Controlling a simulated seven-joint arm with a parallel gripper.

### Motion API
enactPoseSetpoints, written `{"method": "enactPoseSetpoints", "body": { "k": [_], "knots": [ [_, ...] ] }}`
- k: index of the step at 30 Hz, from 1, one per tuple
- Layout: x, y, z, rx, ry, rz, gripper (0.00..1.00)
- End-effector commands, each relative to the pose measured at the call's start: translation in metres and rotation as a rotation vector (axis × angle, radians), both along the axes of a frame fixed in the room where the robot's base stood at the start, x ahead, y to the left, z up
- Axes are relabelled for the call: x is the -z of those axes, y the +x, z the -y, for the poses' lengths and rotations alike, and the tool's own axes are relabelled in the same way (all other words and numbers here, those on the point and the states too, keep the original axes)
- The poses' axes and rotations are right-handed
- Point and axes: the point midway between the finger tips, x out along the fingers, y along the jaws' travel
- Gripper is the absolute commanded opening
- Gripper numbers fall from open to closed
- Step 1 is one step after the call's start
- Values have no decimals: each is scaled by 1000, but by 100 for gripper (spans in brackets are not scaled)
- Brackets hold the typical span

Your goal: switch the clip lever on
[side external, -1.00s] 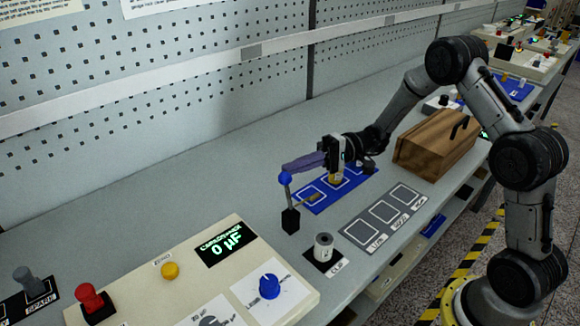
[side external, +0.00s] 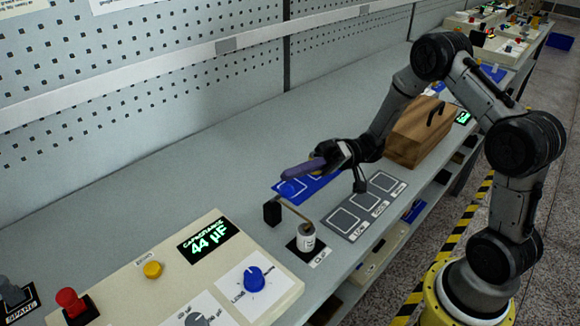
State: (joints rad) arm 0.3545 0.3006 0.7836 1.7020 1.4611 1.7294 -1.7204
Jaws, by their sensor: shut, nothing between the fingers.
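The clip lever's black block (side external: 272,213) stands on the bench left of the white spool (side external: 306,242). Its thin brass-coloured arm (side external: 293,211) slopes down to the right and its end meets the top of the spool, which stands on a black pad labelled CLIP. A blue round shape (side external: 289,187) behind the arm looks like the lever's knob, against the blue mat. Whether the fingers touch the knob is unclear.
A blue dial (side external: 253,279), a yellow button (side external: 152,270) and a red knob (side external: 70,301) lie front left. A grey outlined mat (side external: 365,206) and a wooden box (side external: 419,132) are to the right.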

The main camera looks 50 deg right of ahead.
Motion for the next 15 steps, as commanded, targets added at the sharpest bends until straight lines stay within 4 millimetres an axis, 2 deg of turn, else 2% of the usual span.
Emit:
{"method": "enactPoseSetpoints", "body": {
  "k": [15],
  "knots": [
    [3, -7, 0, 0, 0, 0, 0]
  ]
}}
